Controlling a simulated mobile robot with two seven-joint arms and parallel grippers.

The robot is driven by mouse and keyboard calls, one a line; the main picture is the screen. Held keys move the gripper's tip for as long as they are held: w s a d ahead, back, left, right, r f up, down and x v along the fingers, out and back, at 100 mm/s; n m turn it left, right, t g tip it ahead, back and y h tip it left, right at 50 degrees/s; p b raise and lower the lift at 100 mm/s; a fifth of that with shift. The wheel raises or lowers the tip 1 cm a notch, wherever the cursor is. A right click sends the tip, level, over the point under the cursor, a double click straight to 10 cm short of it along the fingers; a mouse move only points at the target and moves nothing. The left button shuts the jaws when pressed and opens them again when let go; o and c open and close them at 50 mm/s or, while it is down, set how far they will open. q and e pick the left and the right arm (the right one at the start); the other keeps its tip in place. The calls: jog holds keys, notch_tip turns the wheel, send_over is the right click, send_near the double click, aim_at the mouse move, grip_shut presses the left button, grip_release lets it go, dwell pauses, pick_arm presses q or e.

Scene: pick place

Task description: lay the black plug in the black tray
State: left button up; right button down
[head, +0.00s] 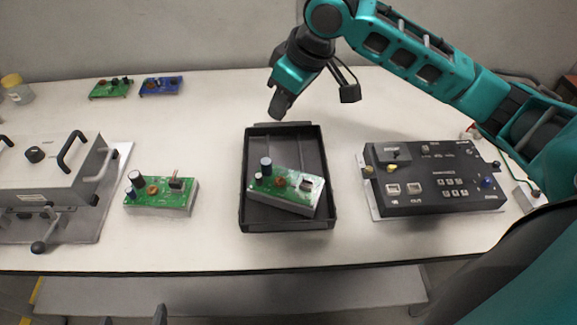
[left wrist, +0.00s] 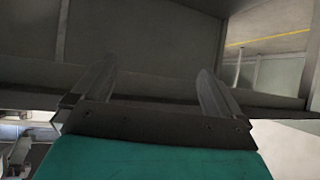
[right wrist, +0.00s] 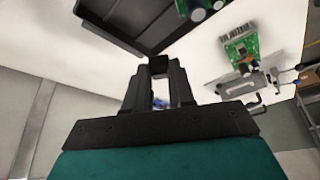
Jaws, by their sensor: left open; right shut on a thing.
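The black tray (head: 285,228) stands in the middle of the table in the head view, and part of it shows in the right wrist view (right wrist: 120,22). My right gripper (head: 281,108) is above the tray's back edge, pointing down. It is shut on the small black plug (right wrist: 158,65), which shows between its fingertips in the right wrist view. In the head view I cannot separate the plug from the dark fingers. My left gripper (left wrist: 155,85) is open and empty in the left wrist view; only its fingertips show at the bottom of the head view.
A green circuit board (head: 297,190) lies askew in the tray's front part; the back part is bare. Another green board (head: 160,196) is left of the tray, near a grey lidded box (head: 50,170). A black panel box (head: 435,180) is right. Two small boards lie at the back left.

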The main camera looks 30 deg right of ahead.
jog(key=w+d+r+n+g+y+p, duration=0.1)
jog(key=w+d+r+n+g+y, duration=0.1)
jog(key=w+r+n, duration=0.3)
jog(key=n+b, duration=0.2)
send_over(280, 151)
jog(key=d, duration=0.1)
notch_tip(280, 151, down, 12)
jog(key=f, duration=0.3)
jog(key=f+b, duration=0.1)
jog(key=f, duration=0.1)
jog(key=shift+s+d+f, duration=0.15)
jog(key=shift+s+d, duration=0.05)
jog(key=shift+s, duration=0.1)
pick_arm(q)
jog(key=shift+d+f, duration=0.15)
jog(key=shift+f, duration=0.4)
pick_arm(e)
jog(key=shift+f, duration=0.3)
jog(key=shift+f, duration=0.45)
jog(key=c, duration=1)
grip_release()
jog(key=shift+o, duration=0.2)
pick_arm(q)
jog(key=shift+f, duration=0.1)
